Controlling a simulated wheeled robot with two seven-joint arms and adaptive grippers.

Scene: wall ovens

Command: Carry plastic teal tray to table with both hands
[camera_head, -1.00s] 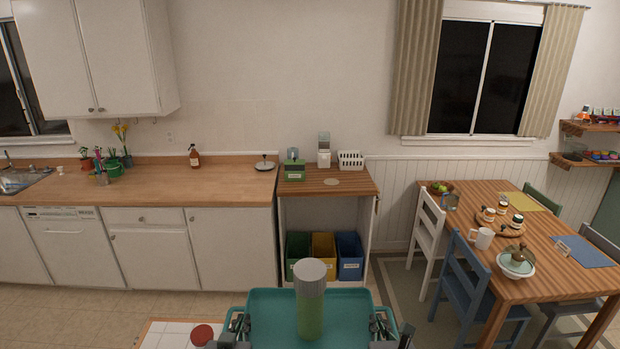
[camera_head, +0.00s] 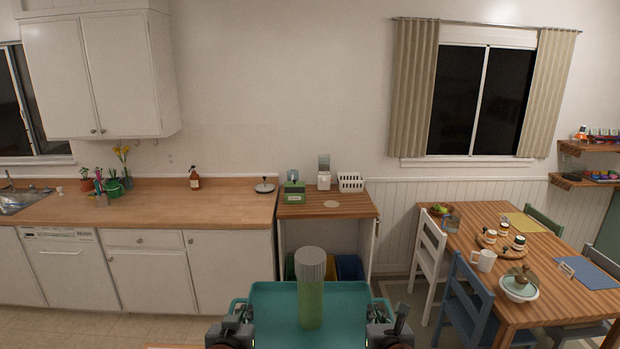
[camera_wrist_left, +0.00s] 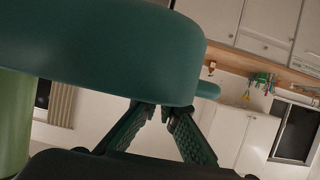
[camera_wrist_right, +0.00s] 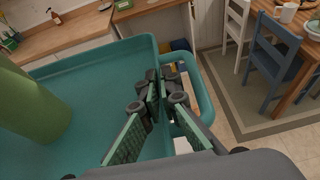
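The teal tray (camera_head: 268,300) is held in front of me at the bottom of the head view. A green cylindrical container with a ribbed grey lid (camera_head: 311,300) stands upright on it. My left gripper (camera_head: 240,318) is at the tray's left side; in the left wrist view its fingertips close on the teal edge. My right gripper (camera_head: 378,318) is at the right side; in the right wrist view its fingers close on the tray's side by the looped handle (camera_wrist_right: 204,98). The wooden dining table (camera_head: 550,248) stands at the right, away from the tray.
A blue chair (camera_head: 478,292) and a white chair (camera_head: 431,250) stand at the table's near left side. The table holds a white mug (camera_head: 483,260), a bowl (camera_head: 519,288), a blue mat (camera_head: 590,275) and a round tray of jars. The counter (camera_head: 150,205) runs along the left.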

